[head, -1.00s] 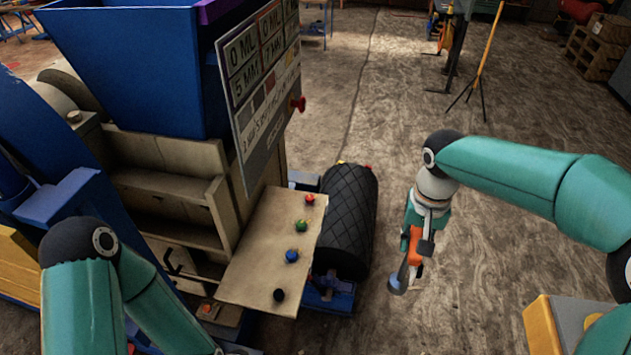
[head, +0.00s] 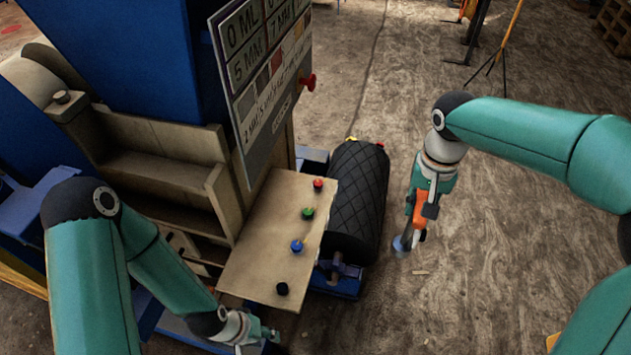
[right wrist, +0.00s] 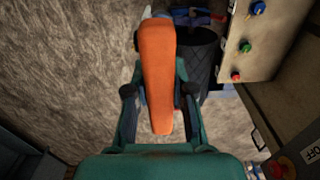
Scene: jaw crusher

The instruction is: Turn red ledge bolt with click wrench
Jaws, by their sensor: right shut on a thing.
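The red ledge bolt (head: 318,184) stands at the far end of a tan ledge (head: 262,240); it also shows in the right wrist view (right wrist: 236,76). My right gripper (head: 426,196) is to the right of the ledge, beyond the black roller. It is shut on the orange-handled click wrench (head: 420,212), whose blue-grey end hangs down, apart from the bolt. In the right wrist view the orange handle (right wrist: 158,75) lies between the fingers, and the wrench's far end is hidden. My left gripper (head: 262,338) is low at the bottom edge, near the ledge's near end; its jaws are unclear.
Green (head: 308,213), blue (head: 297,246) and black (head: 282,288) bolts stand in line with the red one. A black ribbed roller (head: 357,200) lies beside the ledge. A sign panel (head: 262,85) rises behind the ledge. Open floor (head: 480,270) lies to the right.

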